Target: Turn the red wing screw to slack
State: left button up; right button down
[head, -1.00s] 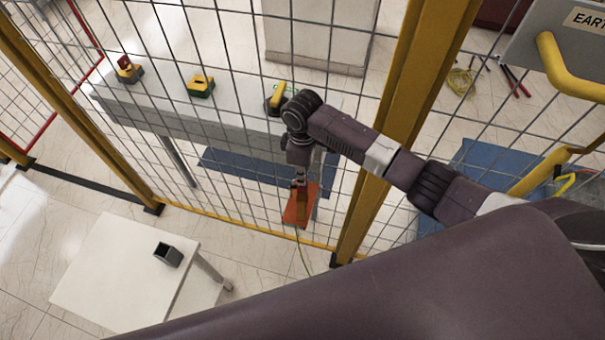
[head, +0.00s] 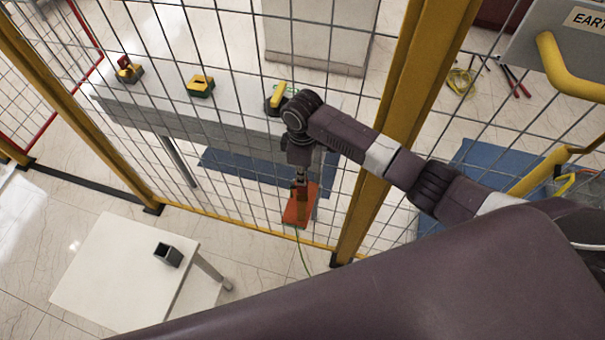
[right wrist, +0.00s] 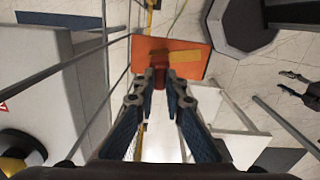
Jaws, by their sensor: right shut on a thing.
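A small red part, seemingly the wing screw (right wrist: 157,76), shows between my fingertips in front of the plate. My right gripper (right wrist: 160,84) is shut on it, and the fingers cover most of it. In the head view the right gripper (head: 300,183) points down at the plate and is small. Which way the wings point cannot be told. My left gripper is not in view.
A grey bench (head: 235,112) carries several yellow devices. A white table (head: 110,275) with a dark open box (head: 168,255) stands at lower left. A thin green-yellow cable (head: 302,250) hangs below the plate.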

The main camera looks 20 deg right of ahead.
jog(key=c, duration=2)
grip_release()
jog(key=shift+r, duration=0.1)
notch_tip(320, 180, up, 12)
jog(key=shift+f, duration=0.1)
